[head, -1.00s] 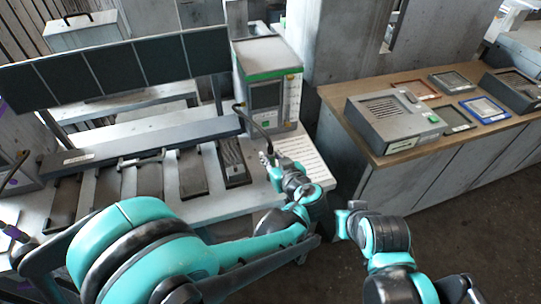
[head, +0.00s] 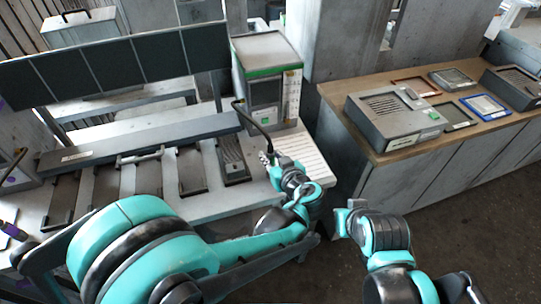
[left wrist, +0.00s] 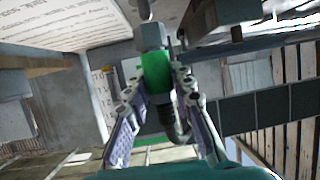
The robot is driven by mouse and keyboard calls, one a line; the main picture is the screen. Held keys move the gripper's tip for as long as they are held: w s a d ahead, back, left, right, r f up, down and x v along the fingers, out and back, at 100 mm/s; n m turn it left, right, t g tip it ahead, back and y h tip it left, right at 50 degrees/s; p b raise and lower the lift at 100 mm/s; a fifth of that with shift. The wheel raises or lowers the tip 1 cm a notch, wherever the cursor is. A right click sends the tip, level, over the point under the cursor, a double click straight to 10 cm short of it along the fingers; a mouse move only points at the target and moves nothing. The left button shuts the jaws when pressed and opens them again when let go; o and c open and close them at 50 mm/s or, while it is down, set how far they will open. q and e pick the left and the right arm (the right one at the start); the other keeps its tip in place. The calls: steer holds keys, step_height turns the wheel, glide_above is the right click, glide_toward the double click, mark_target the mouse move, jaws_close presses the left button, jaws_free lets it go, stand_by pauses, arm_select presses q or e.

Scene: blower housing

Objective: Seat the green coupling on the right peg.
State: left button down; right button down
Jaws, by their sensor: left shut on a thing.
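A green coupling (left wrist: 157,72) shows in the middle of the left wrist view, between the fingers of my left gripper (left wrist: 158,88). The gripper is shut on it. A dark hose (left wrist: 170,125) runs from near the coupling. A grey block (left wrist: 151,37) stands at its far end; I cannot tell whether it belongs to the coupling or a peg. In the head view my left gripper (head: 268,159) is over the right end of the bench, and the coupling is too small to make out. I cannot pick out the right peg.
A grey unit with a green stripe (head: 268,85) stands behind my left gripper; a black cable (head: 252,120) curves from it towards the gripper. A printed sheet (head: 302,155) lies to the right. Dark trays (head: 192,170) line the bench. A wooden-topped counter (head: 405,148) holds a grey box (head: 392,120).

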mark_target(270, 146)
arm_select(q)
steer(key=shift+f+b, duration=1.1)
steer(key=shift+f, duration=0.2)
steer(key=c, duration=1.2)
jaws_free()
steer(key=shift+r, duration=0.1)
step_height(270, 146, up, 10)
steer(key=shift+f, duration=0.1)
